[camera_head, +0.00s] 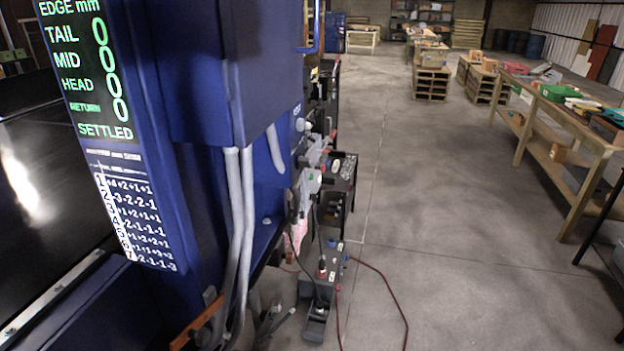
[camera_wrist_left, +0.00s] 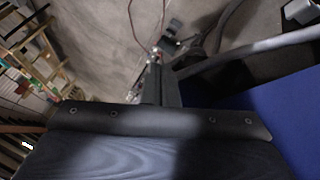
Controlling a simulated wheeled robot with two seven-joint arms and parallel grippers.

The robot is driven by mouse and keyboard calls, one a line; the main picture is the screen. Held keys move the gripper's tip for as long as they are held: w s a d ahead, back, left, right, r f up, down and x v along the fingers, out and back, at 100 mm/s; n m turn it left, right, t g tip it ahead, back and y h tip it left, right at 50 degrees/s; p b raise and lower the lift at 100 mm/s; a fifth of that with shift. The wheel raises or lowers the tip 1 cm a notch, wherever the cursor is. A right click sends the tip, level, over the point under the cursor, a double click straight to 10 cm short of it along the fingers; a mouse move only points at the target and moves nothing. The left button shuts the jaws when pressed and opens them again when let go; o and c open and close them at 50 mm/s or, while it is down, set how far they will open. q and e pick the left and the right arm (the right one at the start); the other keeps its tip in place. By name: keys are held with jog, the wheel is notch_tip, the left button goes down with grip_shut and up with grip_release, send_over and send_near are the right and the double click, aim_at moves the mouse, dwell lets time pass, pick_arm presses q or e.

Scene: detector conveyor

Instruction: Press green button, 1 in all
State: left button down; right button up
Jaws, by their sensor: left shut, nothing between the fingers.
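No green button can be made out for certain. My left gripper (camera_wrist_left: 158,72) shows in the left wrist view as dark fingers close together, shut and empty, above the concrete floor. A blue panel (camera_wrist_left: 285,120) stands to its right there. I cannot pick out my left gripper in the head view. My right gripper is not in view.
A display (camera_head: 95,70) on the blue machine reads zeros and SETTLED, with a number chart (camera_head: 130,210) below. Grey conduits (camera_head: 240,200) run down its side. A red cable (camera_head: 395,290) lies on the floor. A wooden workbench (camera_head: 560,150) stands right.

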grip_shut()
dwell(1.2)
